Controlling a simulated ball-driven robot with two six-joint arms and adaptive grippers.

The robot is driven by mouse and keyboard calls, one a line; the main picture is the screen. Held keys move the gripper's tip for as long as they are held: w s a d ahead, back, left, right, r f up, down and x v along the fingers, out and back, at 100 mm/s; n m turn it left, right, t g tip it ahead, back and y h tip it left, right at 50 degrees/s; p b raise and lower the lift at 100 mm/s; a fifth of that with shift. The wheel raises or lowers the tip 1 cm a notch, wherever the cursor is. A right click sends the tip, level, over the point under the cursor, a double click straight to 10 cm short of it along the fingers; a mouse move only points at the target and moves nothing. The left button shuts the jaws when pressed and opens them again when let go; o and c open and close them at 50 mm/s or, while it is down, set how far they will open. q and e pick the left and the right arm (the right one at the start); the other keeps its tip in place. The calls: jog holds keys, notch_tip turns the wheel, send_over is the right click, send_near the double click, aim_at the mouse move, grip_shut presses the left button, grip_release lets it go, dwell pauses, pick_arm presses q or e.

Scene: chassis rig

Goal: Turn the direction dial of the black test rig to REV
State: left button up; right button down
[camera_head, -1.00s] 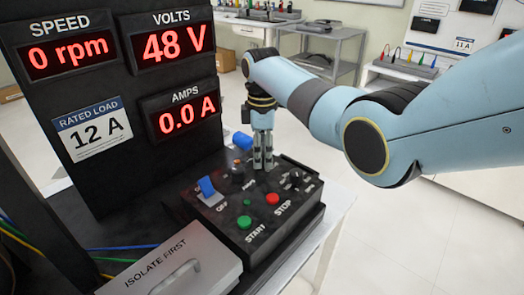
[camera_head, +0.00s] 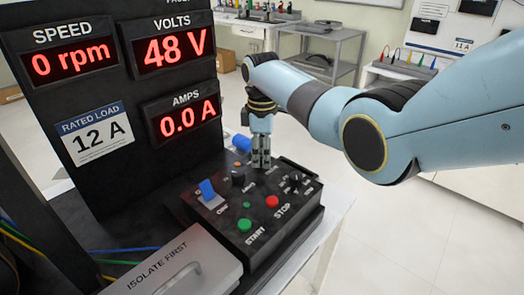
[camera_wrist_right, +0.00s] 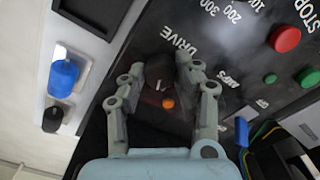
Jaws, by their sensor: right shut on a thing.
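The black test rig's control box (camera_head: 215,222) stands below its tall display board. My right gripper (camera_head: 261,164) points down at the back of this box. In the right wrist view its two fingers (camera_wrist_right: 165,95) are closed on either side of a dark dial (camera_wrist_right: 158,72) with a white pointer line, beside the word DRIVE. I take this to be the direction dial. No FWD or REV lettering is readable, so its setting cannot be told. In the head view the fingers hide this dial. My left gripper is not in view.
A red STOP button (camera_head: 272,201), a green START button (camera_head: 244,223), a blue toggle (camera_head: 207,190) and another black knob (camera_head: 295,179) are on the same box. An orange lamp (camera_wrist_right: 168,102) sits close to the fingers. The display board (camera_head: 100,185) rises on the left.

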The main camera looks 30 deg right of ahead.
jog(key=m+p, duration=0.1)
jog(key=m, duration=0.1)
jog(key=shift+r+m+p, duration=0.15)
jog(key=shift+m+p, duration=0.15)
jog(key=shift+p, duration=0.05)
jog(key=m+p, duration=0.1)
jog(key=m, duration=0.1)
jog(key=shift+m, duration=0.3)
jog(key=m+p, duration=0.1)
jog(key=m, duration=0.4)
jog(key=shift+p, duration=0.35)
jog(key=shift+m, duration=0.3)
jog(key=c, duration=1)
grip_release()
jog(key=shift+o, duration=0.2)
notch_tip(320, 180, up, 12)
